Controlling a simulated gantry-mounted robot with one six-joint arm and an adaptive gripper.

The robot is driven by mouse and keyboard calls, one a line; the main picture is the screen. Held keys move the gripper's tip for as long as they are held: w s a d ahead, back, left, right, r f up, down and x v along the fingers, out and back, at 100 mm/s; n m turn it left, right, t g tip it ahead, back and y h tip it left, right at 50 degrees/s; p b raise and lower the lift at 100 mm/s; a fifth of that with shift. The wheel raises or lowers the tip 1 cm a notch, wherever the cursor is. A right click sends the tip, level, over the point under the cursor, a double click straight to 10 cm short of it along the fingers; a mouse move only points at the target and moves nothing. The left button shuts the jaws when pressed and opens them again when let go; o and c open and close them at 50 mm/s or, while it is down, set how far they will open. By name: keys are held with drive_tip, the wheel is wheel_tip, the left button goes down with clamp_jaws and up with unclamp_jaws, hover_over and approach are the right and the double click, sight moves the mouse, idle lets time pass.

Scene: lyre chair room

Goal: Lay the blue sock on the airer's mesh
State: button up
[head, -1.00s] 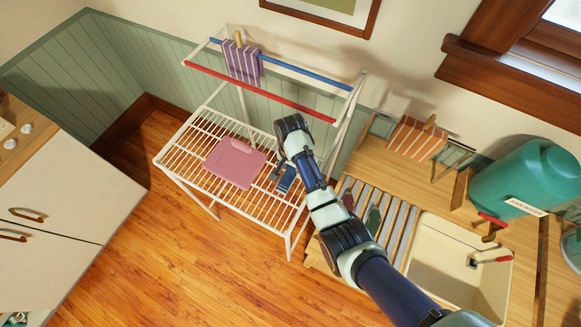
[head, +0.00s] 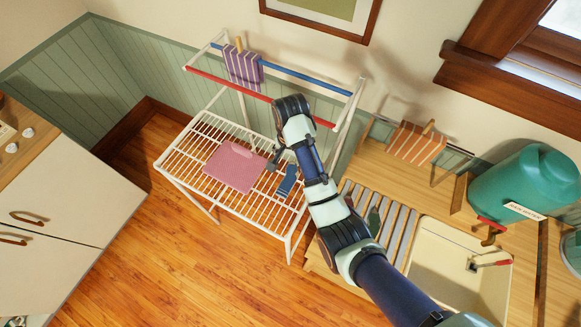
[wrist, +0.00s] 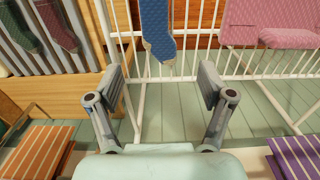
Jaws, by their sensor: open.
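The blue sock (head: 287,181) lies on the right part of the airer's white mesh (head: 222,128), beside a pink cloth (head: 235,166). In the wrist view the sock (wrist: 157,30) is at the top middle, its pale-tipped toe toward my gripper and its upper end cut off by the frame. My gripper (wrist: 160,85) is open, with nothing between its fingers, and apart from the sock. In the head view my gripper (head: 282,154) is just above and behind the sock, partly hidden by its own wrist.
The airer's red rail (head: 240,91) and blue rail (head: 300,75) rise behind the mesh; a purple striped cloth (head: 243,66) hangs there. To the right, a slatted drainer (head: 400,225) holds a green sock (wrist: 16,28) and a dark red sock (wrist: 57,25), beside a sink (head: 450,255).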

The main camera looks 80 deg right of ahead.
wheel_tip(320, 180, up, 3)
drive_tip(key=shift+r+p, duration=0.15)
drive_tip(key=shift+p, duration=1.05)
drive_tip(key=w+a+r+n+t+h, duration=0.1)
drive_tip(key=w+a+r+n+t, duration=0.25)
drive_tip(key=w+a+n, duration=0.4)
drive_tip(key=w+a+r+n+t+h, duration=0.2)
drive_tip(key=w+a+r+n+t, duration=0.15)
drive_tip(key=w+a, duration=0.7)
drive_tip(key=s+a+r+n+t+y, duration=0.25)
drive_tip(key=a+r+n, duration=0.35)
drive_tip(key=a, duration=0.5)
drive_tip(key=s+a+r+n+t+y, duration=0.1)
drive_tip(key=s+a+r+n+t, duration=0.2)
drive_tip(key=a+r, duration=0.6)
wheel_tip(320, 180, up, 6)
drive_tip(key=a+p, duration=0.2)
drive_tip(key=p, duration=0.5)
drive_tip(key=shift+w+n, duration=0.3)
drive_tip(key=shift+w, duration=0.15)
